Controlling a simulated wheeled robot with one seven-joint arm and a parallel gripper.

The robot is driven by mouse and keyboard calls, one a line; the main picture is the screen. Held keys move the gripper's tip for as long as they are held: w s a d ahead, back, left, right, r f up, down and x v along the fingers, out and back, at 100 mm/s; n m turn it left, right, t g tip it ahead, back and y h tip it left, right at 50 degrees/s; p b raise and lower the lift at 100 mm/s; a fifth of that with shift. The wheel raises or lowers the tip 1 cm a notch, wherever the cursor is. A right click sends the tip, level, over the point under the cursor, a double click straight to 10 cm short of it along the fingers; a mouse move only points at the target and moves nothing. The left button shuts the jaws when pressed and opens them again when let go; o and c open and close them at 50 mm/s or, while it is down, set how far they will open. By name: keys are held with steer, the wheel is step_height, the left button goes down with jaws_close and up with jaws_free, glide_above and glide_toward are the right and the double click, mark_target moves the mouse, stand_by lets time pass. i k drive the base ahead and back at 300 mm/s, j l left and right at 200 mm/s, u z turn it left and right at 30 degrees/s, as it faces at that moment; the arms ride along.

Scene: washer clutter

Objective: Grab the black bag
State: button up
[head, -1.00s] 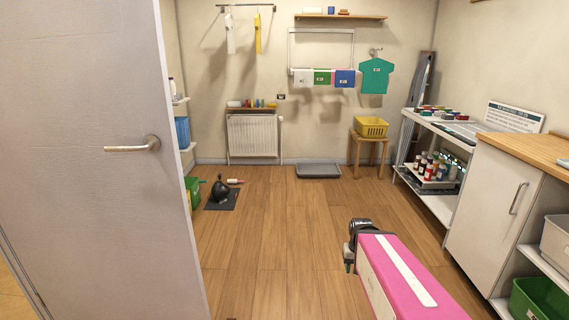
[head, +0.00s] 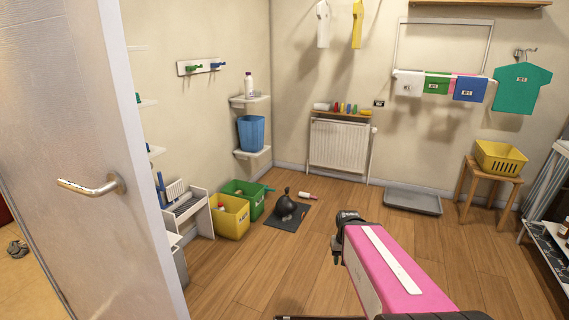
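The black bag (head: 285,204) is a small dark sack with a knotted top. It stands on a dark mat (head: 286,224) on the wooden floor, left of the picture's middle, near the back wall. My gripper (head: 338,250) is at the end of my pink arm in the lower middle. It is nearer to me than the bag and to its right, well apart from it. The fingers are small and partly hidden by the arm, so I cannot tell whether they are open or shut.
An open door (head: 140,180) fills the left. A yellow bin (head: 231,217) and a green bin (head: 246,196) stand left of the bag. A red-and-white bottle (head: 308,195) lies behind it. A grey floor tray (head: 412,200) lies to the right. Floor between is clear.

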mark_target(286, 205)
steer(key=i+u, duration=0.3)
steer(key=i, duration=0.5)
steer(key=i+l, duration=0.1)
steer(key=i, duration=0.4)
steer(key=i+l+u, duration=0.1)
steer(key=i, duration=0.4)
steer(key=i+l, duration=0.15)
steer(key=i, duration=0.35)
steer(key=i+l+u, duration=0.1)
steer(key=i, duration=0.4)
